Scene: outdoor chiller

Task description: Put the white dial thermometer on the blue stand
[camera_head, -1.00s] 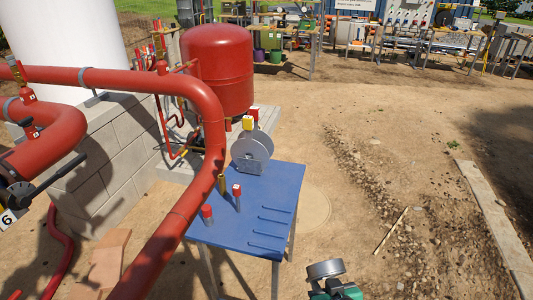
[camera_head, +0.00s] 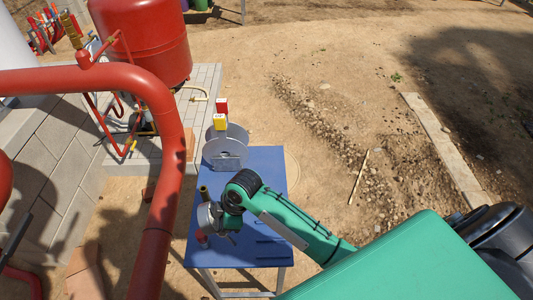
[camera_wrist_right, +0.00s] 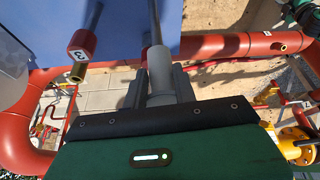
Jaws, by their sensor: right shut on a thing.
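My right gripper (camera_wrist_right: 160,88) is shut on a pale grey-white cylindrical part, which I take to be the white dial thermometer (camera_wrist_right: 160,66). Its dial face cannot be read in the right wrist view. In the head view my right gripper (camera_head: 218,224) is over the left part of the blue stand (camera_head: 262,172), a table with a flat blue top. A pale round shape shows at the gripper there, partly hidden by my arm. I cannot tell whether the held thing touches the blue top. My left gripper is out of view.
A red-capped post marked 3 (camera_wrist_right: 80,44) is close to the gripper. A metal drum-shaped thing (camera_head: 226,150) with yellow and red tags stands at the stand's far end. A thick red pipe (camera_head: 166,180) runs along the left. The stand's right far part looks clear.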

